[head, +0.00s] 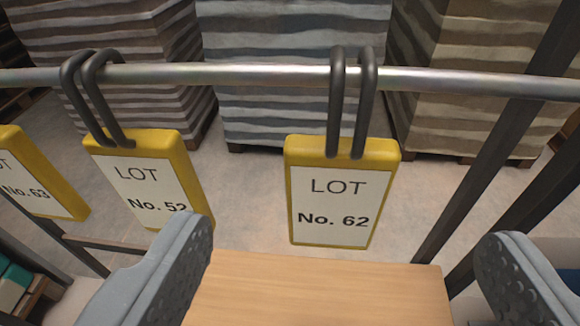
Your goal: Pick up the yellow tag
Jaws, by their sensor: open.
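Several yellow tags hang from a horizontal metal rail by dark hooks. The tag reading LOT No. 62 (332,192) hangs upright near the middle, ahead of the space between my fingers. The tag reading LOT No. 52 (148,180) hangs left of it, slightly tilted, its lower part hidden by my left finger. The tag reading No. 63 (38,178) is cut off at the left edge. My gripper (345,262) is open and empty, with one grey padded finger at the lower left and one at the lower right. It touches no tag that I can see.
The metal rail (240,74) crosses the whole view above the tags. A wooden board (320,290) lies below, between my fingers. Dark frame posts (480,180) slant at the right. Stacks of sacks (300,110) on pallets stand behind on a concrete floor.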

